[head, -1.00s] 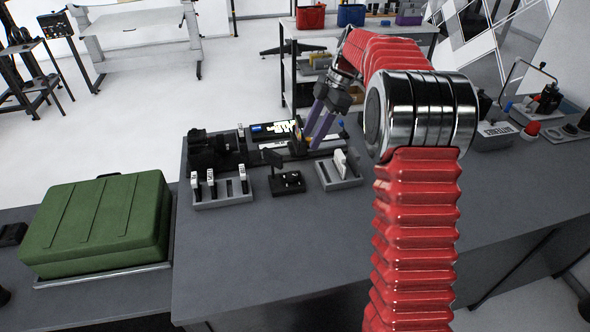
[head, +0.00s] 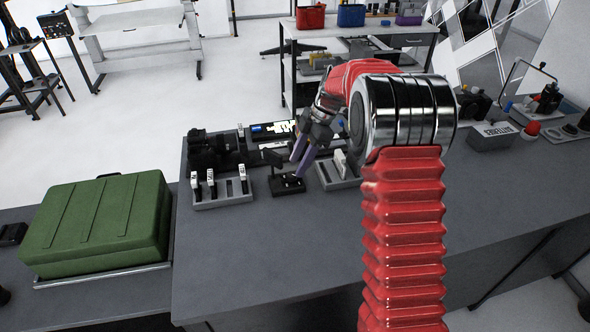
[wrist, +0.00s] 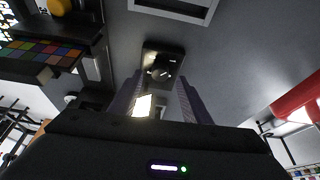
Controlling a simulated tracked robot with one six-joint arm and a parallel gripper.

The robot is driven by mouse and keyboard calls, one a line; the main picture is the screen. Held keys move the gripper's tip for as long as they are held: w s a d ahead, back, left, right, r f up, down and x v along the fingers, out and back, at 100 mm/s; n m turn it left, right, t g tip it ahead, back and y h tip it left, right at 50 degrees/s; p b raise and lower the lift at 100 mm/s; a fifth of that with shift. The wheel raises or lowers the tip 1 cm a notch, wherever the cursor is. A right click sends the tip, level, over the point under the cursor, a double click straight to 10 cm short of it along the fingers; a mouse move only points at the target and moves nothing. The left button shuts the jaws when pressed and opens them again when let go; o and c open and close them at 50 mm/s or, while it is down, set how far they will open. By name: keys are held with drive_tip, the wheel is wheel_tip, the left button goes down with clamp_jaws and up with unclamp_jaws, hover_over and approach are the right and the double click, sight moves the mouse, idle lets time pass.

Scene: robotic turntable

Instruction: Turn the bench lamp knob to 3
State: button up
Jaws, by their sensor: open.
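A small black unit (head: 289,188) with a dark upright panel (head: 271,160) stands on the grey bench. It has dark round knob shapes with light marks on top; I take it for the bench lamp control, but its numbers are too small to read. In the wrist view a dark knob (wrist: 160,72) sits on the black plate (wrist: 151,49), ahead of the fingertips. My gripper (head: 298,166) points down at the unit with purple-grey fingers. In the wrist view it (wrist: 160,88) is open and empty, its fingers spread on either side below the knob. Contact is not visible.
A grey rack with white-topped pieces (head: 222,199) stands left of the unit. Another grey tray (head: 345,184) stands close on its right. Black equipment (head: 208,150) is behind. A green case (head: 95,222) lies at left. The bench front (head: 270,255) is clear.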

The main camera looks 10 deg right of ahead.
sight(293, 174)
drive_tip(key=shift+x, duration=1.8)
drive_tip(key=shift+c, duration=0.4)
drive_tip(key=c, duration=1)
drive_tip(key=shift+o, duration=0.2)
